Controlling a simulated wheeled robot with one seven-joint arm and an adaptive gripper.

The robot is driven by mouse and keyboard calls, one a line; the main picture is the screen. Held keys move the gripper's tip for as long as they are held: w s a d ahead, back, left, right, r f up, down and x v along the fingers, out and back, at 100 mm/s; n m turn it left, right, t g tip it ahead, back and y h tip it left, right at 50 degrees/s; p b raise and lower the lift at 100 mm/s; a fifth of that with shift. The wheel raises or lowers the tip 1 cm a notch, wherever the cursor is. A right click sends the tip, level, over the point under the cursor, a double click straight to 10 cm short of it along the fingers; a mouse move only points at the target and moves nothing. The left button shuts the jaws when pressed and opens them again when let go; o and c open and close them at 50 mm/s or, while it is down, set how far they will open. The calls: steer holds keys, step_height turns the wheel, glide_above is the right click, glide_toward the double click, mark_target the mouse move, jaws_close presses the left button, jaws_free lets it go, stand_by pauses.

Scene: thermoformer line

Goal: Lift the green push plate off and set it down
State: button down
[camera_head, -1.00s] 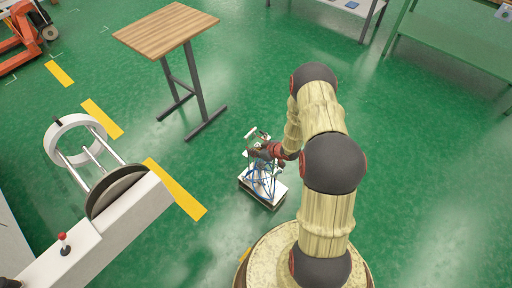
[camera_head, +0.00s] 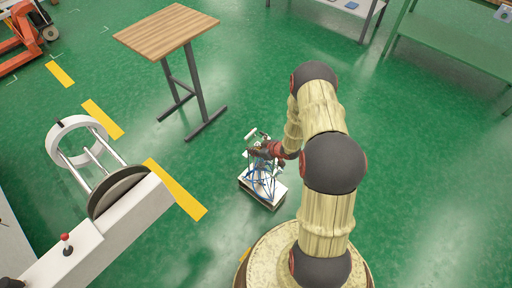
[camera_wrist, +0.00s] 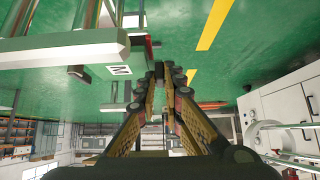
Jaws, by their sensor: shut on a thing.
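In the wrist view a green part (camera_wrist: 108,108) with a white tag marked M lies just left of my fingertips; I take it for the green push plate, though its outline is partly hidden. My gripper (camera_wrist: 165,78) has its two fingers drawn together at the tips around something, most likely this part's edge; the contact itself is hard to see. In the head view my gripper (camera_head: 258,148) is small, above a white-topped box (camera_head: 272,198) with blue lines over it. The plate cannot be told apart there.
A wooden-topped table (camera_head: 168,28) stands behind left. A white machine (camera_head: 105,228) with a ring (camera_head: 62,128), rods and a red-knobbed lever stands at left. A green table (camera_head: 460,45) is at the upper right. Open green floor lies at right.

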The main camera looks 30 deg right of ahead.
steer(key=shift+r+p, duration=1.6)
steer(key=shift+r, duration=0.5)
